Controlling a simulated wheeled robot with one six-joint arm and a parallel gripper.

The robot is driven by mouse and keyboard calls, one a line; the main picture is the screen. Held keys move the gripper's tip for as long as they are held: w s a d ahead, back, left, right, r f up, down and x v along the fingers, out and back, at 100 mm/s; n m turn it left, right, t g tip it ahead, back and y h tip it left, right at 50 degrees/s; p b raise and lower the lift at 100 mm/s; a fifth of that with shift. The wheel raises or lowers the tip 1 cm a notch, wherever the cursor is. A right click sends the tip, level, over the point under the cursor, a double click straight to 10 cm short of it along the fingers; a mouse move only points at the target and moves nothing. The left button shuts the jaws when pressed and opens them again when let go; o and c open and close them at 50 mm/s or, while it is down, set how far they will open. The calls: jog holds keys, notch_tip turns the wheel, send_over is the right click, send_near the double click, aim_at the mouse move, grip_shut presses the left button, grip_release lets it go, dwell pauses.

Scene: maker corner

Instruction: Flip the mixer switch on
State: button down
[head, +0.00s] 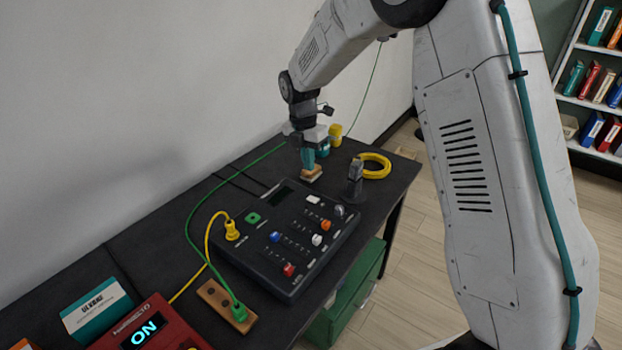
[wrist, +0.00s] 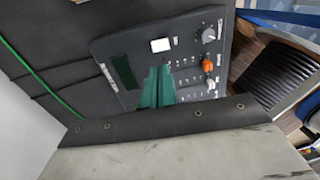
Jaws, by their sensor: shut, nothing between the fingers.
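The mixer (head: 262,253) is a dark console on the black table, with a small dark display, coloured knobs and sliders. It also shows in the wrist view (wrist: 105,48). A small white rocker-like switch (head: 314,200) sits near its far edge; in the wrist view it is a white square (wrist: 161,45) above my fingertips. I cannot tell its position. My gripper (head: 309,166), with green fingers, is shut and empty above the mixer's far end. In the wrist view its fingers (wrist: 157,72) cover part of the panel.
A tan block (head: 312,174) stands close to my fingertips. A yellow plug (head: 232,231) is on the mixer's left.

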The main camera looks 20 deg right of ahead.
aim_at(317, 200)
jog(key=shift+w+a+r, duration=0.1)
jog(key=shift+r, duration=1)
jog(key=shift+w+a+r, duration=0.1)
jog(key=shift+r, duration=0.95)
jog(key=shift+s+d, duration=0.4)
jog(key=shift+s, duration=0.2)
jog(key=f, duration=0.4)
jog(key=s+f, duration=0.1)
jog(key=f, duration=0.4)
jog(key=d+f, duration=0.1)
jog(key=f, duration=0.4)
jog(key=shift+s, duration=0.15)
jog(key=shift+s+d+f, duration=0.1)
jog(key=shift+s+f, duration=0.05)
